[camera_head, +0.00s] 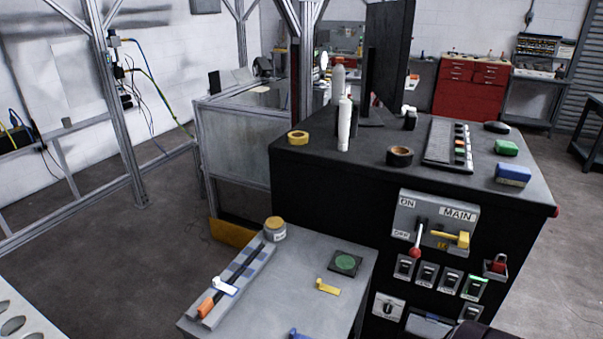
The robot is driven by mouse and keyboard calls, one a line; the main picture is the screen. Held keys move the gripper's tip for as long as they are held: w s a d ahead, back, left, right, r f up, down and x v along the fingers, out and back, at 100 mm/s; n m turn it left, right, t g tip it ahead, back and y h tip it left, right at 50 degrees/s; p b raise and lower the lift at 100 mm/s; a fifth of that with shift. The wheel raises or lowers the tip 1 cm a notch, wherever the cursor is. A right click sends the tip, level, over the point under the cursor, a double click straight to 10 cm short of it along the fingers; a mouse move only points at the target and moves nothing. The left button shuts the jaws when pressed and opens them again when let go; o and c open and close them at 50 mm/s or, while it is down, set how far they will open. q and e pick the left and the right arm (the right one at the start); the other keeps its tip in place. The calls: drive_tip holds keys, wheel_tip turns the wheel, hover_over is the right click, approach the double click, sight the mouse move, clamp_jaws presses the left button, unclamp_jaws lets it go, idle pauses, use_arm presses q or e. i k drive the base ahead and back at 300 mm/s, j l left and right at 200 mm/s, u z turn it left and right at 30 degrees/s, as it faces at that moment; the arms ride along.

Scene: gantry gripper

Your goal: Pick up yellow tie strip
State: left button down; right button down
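A small yellow strip (327,287), which looks like the yellow tie strip, lies flat on the low grey table (300,310), with nothing touching it. A white tag or strip (224,287) lies on a grey rail on the same table, by an orange-handled tool (207,306). A blue piece (298,334) shows at the bottom edge, partly cut off. Neither of my grippers can be made out in this view.
A black-green square pad (345,263) and a yellow-lidded jar (275,229) stand on the low table. The taller black cabinet (330,200) rises behind and right, with a switch panel (437,231) and bottles, tape rolls and a keyboard on top. Open floor lies left.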

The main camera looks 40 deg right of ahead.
sight(320, 285)
drive_tip(key=z, duration=1.6)
